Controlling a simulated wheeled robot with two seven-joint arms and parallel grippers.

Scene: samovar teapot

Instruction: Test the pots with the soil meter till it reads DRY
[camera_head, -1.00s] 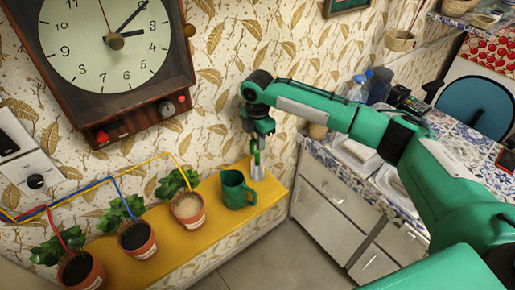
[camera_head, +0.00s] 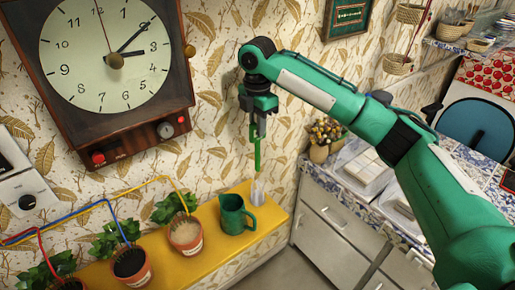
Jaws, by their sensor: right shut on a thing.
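My right gripper (camera_head: 259,118) is shut on the green soil meter (camera_head: 257,152) and holds it pointing down, above a small clear cup (camera_head: 257,194) on the yellow shelf (camera_head: 205,262). The meter's reading cannot be made out. Three terracotta pots with plants stand in a row to the left: the right pot (camera_head: 187,238) has pale soil, the middle pot (camera_head: 131,272) has dark soil, and the left pot (camera_head: 72,285) is cut off by the bottom edge. My left gripper is not in view.
A green jug (camera_head: 235,215) stands on the shelf between the right pot and the cup. Yellow, blue and red wires (camera_head: 97,204) run along the wall to the pots. A large clock (camera_head: 112,62) hangs above. A counter (camera_head: 335,180) with several items is at the right.

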